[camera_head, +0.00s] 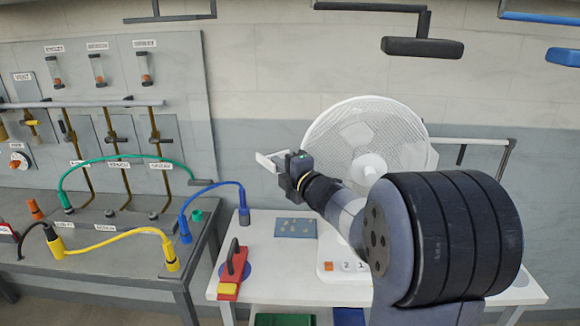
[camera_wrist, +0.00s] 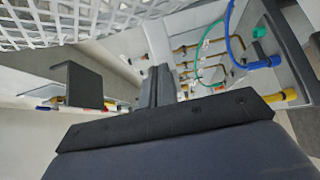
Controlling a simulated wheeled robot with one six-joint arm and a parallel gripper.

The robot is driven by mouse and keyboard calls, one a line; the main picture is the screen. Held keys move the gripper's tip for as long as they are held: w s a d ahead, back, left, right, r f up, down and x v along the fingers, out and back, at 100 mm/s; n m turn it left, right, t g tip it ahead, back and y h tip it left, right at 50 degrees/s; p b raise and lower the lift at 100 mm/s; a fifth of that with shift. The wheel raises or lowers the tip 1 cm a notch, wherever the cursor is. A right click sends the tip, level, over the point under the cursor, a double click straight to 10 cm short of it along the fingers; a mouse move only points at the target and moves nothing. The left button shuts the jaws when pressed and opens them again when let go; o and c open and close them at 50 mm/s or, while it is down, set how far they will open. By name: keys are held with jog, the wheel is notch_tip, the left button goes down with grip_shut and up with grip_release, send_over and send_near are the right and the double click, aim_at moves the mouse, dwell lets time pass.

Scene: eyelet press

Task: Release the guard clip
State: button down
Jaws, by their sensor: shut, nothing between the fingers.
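My gripper (camera_head: 283,170) is raised above the back of the white table (camera_head: 283,262), just left of the white mesh fan (camera_head: 345,125). It points away from the camera, and its fingertips are hard to make out there. In the wrist view my gripper (camera_wrist: 158,86) shows as two dark fingers close together, shut and empty. I cannot tell which part is the guard clip.
A grey bench (camera_head: 95,278) on the left carries green, blue and yellow hoses (camera_head: 105,243). The fan mesh (camera_wrist: 70,18) is close in the wrist view. A blue card (camera_head: 295,228) lies on the table. A dark bracket (camera_wrist: 82,84) stands left of the fingers.

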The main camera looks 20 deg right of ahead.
aim_at(269, 158)
jog(key=shift+w+a, duration=0.2)
jog(key=shift+w, duration=0.35)
jog(key=shift+w+a+f+b, duration=0.15)
jog(key=shift+w+a+b, duration=0.15)
jog(key=shift+w+b, duration=0.25)
jog(key=shift+w+a+b, duration=0.1)
jog(key=shift+b, duration=0.25)
jog(key=shift+w+a, duration=0.1)
jog(key=shift+w, duration=0.05)
